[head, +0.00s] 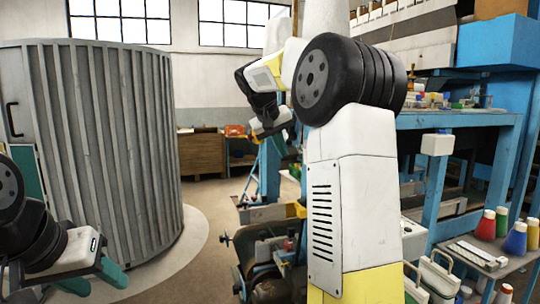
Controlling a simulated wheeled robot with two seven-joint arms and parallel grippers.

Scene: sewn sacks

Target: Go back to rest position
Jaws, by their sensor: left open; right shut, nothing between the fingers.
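My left gripper (97,282) is at the lower left, in front of the ribbed grey drum. Its two green fingers are apart with nothing between them. My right gripper (272,130) is raised near the upper middle, at the end of my folded white, yellow and black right arm. It is shut and empty; its fingers show small and partly dark. No sack can be made out in either gripper.
A large ribbed grey cylinder (110,140) stands at the left. A blue workbench (460,121) with small items is at the right, partly hidden by my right arm. Coloured bottles (515,238) stand on a low shelf. Machinery (265,250) lies at the lower middle. Some floor is clear between.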

